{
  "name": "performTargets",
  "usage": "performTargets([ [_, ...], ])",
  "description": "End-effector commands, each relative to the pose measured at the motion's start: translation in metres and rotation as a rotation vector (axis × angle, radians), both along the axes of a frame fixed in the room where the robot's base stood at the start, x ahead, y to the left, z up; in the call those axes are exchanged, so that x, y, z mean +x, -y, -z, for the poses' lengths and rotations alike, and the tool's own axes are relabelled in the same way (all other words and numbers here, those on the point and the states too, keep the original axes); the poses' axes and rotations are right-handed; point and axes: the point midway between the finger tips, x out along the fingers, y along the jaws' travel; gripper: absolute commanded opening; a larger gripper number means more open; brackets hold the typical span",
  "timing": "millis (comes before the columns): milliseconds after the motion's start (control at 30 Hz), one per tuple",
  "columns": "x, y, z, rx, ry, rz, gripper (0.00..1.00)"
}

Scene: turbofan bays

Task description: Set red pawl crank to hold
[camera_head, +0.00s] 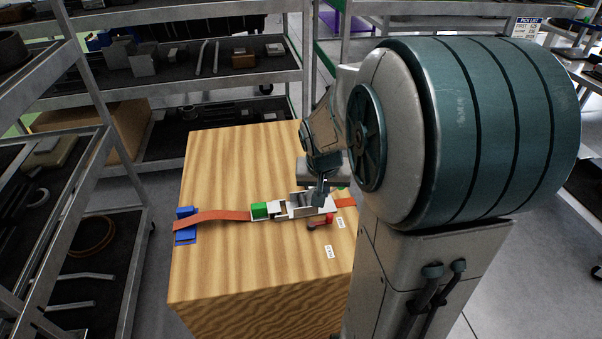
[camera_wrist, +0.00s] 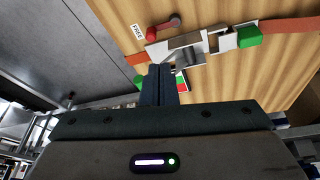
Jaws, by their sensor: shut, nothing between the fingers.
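The pawl crank (camera_head: 322,222) lies low beside the silver ratchet buckle (camera_head: 296,207) on a wooden crate. In the wrist view the crank's red knob (camera_wrist: 152,33) is close to a white label reading FREE (camera_wrist: 137,32), and its arm runs right to a dark reddish end. My gripper (camera_head: 319,201) is shut and empty. It hangs over the right part of the buckle, near the crank but apart from its knob. In the wrist view the shut fingers (camera_wrist: 157,72) point at the buckle. A second label (camera_head: 329,252) on the crate is too small to read.
An orange strap (camera_head: 215,216) runs from a blue bracket (camera_head: 185,238) to the buckle, past a green block (camera_head: 259,210). The crate's front top (camera_head: 250,270) is bare. Metal shelving with parts stands behind and left.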

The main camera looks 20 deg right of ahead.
Motion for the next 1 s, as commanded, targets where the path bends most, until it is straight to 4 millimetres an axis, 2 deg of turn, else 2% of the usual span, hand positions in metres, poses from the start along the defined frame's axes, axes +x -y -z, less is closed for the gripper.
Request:
performTargets([
  [33, 0.007, 0.011, 0.016, 0.006, 0.002, 0.03, 0.0],
  [100, 0.015, 0.022, 0.028, 0.012, 0.014, 0.061, 0.0],
  [300, 0.027, 0.04, 0.046, 0.025, 0.032, 0.111, 0.0],
  [767, 0.029, 0.042, 0.05, 0.028, 0.035, 0.12, 0.0],
  [867, 0.031, 0.044, 0.058, 0.029, 0.033, 0.12, 0.0],
  [1000, 0.037, 0.047, 0.08, 0.029, 0.031, 0.118, 0.0],
])
